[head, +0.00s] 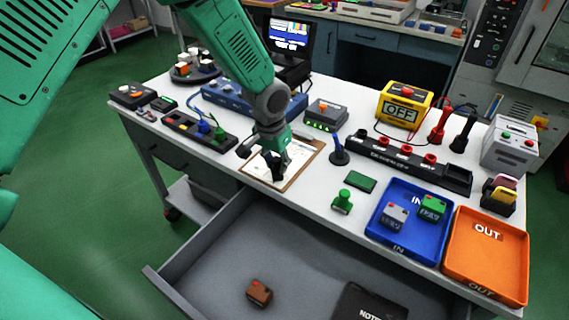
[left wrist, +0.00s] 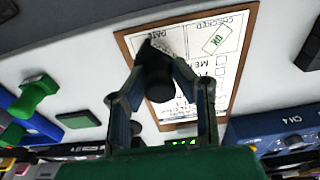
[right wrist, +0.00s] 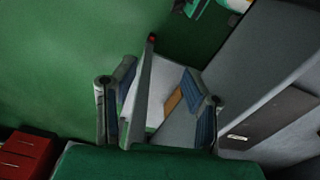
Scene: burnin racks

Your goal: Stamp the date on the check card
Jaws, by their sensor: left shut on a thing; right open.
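The check card (head: 292,152) lies on a brown clipboard on the white table. In the left wrist view the card (left wrist: 232,75) has a CHECKED box with a green OK mark and a DATE box, partly covered by the stamp. My left gripper (head: 273,163) is shut on a black stamp (left wrist: 158,82) over the card's DATE end. I cannot tell whether the stamp touches the paper. A green stamp (head: 342,201) stands beside a green pad (head: 361,182) to the right. My right gripper (right wrist: 158,85) is open and empty, away from the table top.
An open drawer (head: 215,262) juts out below the table, with a brown block (head: 259,292) and a notebook (head: 370,302). A blue IN tray (head: 388,243) and an orange OUT tray (head: 482,262) sit at right. A dark blue-knobbed object (head: 338,150) stands beside the clipboard.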

